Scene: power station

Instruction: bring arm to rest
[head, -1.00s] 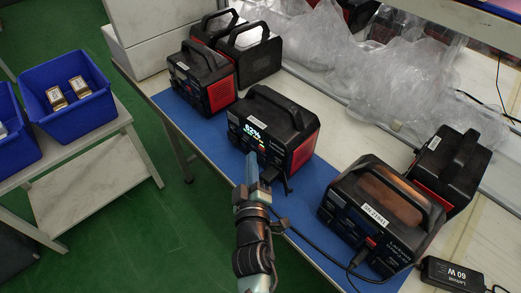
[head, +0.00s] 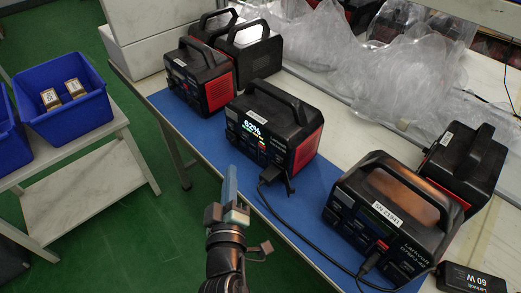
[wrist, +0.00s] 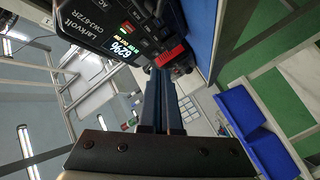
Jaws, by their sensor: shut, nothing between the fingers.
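My gripper (head: 230,185) is in the lower middle of the head view, in front of the table's near edge. Its fingers are together and empty, and they also show in the wrist view (wrist: 160,95). The power station with a lit display reading 62% (head: 272,128) stands behind the fingertips, apart from them. It also shows at the upper left of the wrist view (wrist: 110,35). A black plug (head: 270,174) sits at its front right, with a cable running to the power station at the right (head: 390,220).
More power stations stand at the back left (head: 198,78) and right (head: 465,165). A blue mat (head: 200,130) covers the table's front. A charger brick (head: 470,280) lies at lower right. Blue bins (head: 65,100) sit on a side table. Green floor (head: 140,225) is open at left.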

